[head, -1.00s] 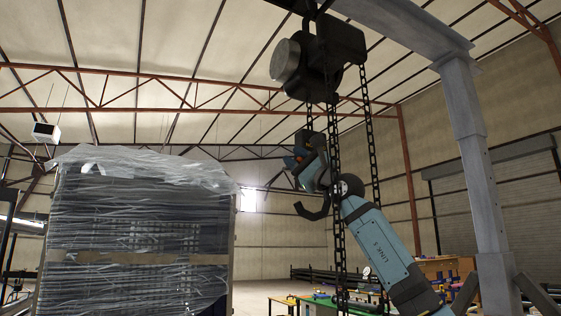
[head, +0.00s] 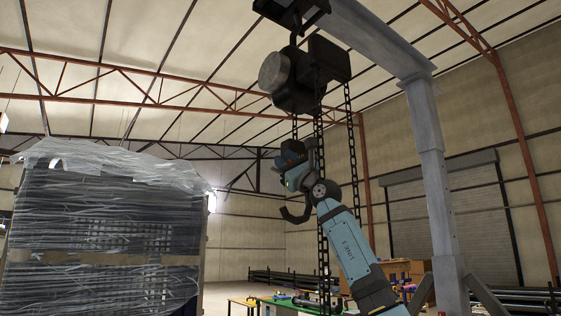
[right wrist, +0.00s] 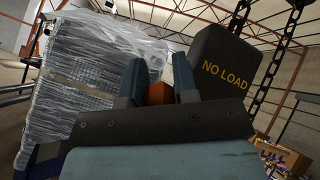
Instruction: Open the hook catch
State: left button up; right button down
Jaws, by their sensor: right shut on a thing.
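The dark hook (head: 295,213) hangs below the chain hoist (head: 290,82) in the head view, with its open curve to the left. My right gripper (head: 288,163) is just above it, beside the chains. In the right wrist view its two blue fingers (right wrist: 159,84) are on either side of an orange piece (right wrist: 158,94), which seems to be the hook catch; they are shut on it. Most of the piece is hidden by the gripper's body. A dark block (right wrist: 224,66) marked "NO LOAD" stands close to the right of the fingers. My left gripper is out of view.
Chains (head: 352,150) hang close around my right arm. A grey gantry post (head: 432,170) stands to the right. A large plastic-wrapped load (head: 100,235) stands at the left. Work tables (head: 400,272) are at the back. Open air lies between the load and the hook.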

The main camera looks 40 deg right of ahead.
jog(key=shift+r, duration=0.1)
dwell(0.3)
jog(key=c, duration=0.9)
grip_release()
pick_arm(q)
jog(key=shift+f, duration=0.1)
pick_arm(e)
jog(key=shift+s, duration=0.1)
jog(key=shift+s+d+f+b, duration=0.15)
jog(key=shift+f+b, duration=0.15)
jog(key=shift+f, duration=0.2)
pick_arm(q)
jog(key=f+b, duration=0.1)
jog(key=b, duration=0.1)
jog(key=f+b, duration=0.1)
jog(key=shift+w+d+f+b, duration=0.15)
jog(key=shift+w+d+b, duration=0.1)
jog(key=shift+b, duration=0.15)
pick_arm(e)
jog(key=v, duration=1.3)
jog(key=shift+r, duration=0.15)
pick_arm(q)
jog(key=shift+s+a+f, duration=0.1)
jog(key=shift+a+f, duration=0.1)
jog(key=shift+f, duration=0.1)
